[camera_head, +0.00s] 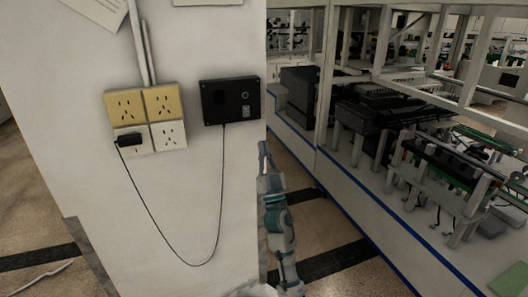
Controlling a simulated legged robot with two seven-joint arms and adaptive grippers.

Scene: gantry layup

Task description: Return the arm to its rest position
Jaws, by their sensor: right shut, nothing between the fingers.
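My right arm (279,232) rises from the bottom middle of the head view, beside the right edge of the white wall column. My right gripper (265,158) is at its top end, pointing up, shut and empty. It appears close to the column's edge, but I cannot tell whether it touches. My left gripper and left arm are not in the picture.
The white column (190,180) bears several sockets (145,118), a black box (231,101) and a plug (131,140) with a hanging cable (168,228). A framed equipment bench (400,215) stands at right. Tiled floor (325,232) shows between them.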

